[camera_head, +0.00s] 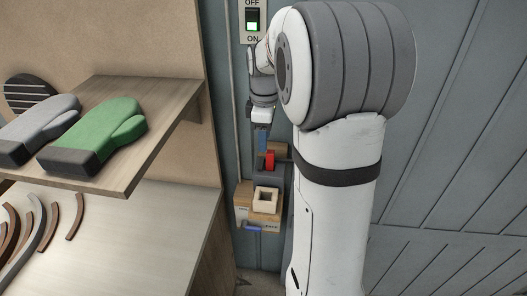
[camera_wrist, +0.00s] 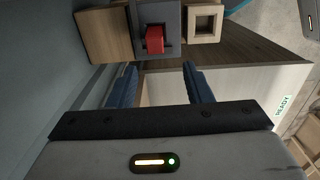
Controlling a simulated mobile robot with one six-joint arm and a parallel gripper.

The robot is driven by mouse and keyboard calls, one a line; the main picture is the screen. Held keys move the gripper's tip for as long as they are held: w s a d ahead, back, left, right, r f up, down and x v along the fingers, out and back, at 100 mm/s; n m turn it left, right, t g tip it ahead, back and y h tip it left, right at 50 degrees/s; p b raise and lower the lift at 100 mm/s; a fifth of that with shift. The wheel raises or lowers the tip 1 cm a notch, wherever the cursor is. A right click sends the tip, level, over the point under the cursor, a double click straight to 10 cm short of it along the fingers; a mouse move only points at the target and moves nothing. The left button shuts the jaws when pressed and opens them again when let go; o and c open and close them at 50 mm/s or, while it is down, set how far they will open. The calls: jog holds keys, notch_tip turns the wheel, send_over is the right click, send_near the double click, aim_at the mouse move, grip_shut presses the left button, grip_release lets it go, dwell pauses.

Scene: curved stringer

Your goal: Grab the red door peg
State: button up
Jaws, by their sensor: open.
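The red door peg (camera_wrist: 155,40) sticks out of a dark grey block in the wrist view. It also shows in the head view as a small red piece (camera_head: 269,160) near the wall, below my gripper. My gripper (camera_wrist: 159,68) is open, with its two dark blue fingers spread apart and nothing between them. The peg lies just beyond the fingertips, roughly centred between them, and appears apart from them. In the head view my gripper (camera_head: 262,139) is small and partly merged with the peg's surroundings, so the exact gap is hard to tell.
A wooden block (camera_wrist: 103,35) and a square-holed wooden piece (camera_wrist: 203,22) flank the peg. Below in the head view is a wooden box (camera_head: 243,206) with a blue handle-like part (camera_head: 253,228). A shelf (camera_head: 155,95) with mitts stands left. A lit switch (camera_head: 253,19) is above.

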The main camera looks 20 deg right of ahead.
aim_at(270, 152)
jog(key=f, duration=0.2)
jog(key=d+f+p, duration=0.1)
jog(key=f, duration=0.3)
jog(key=shift+s+d+f, duration=0.2)
jog(key=shift+d, duration=0.15)
jog(key=shift+f, duration=0.45)
grip_shut()
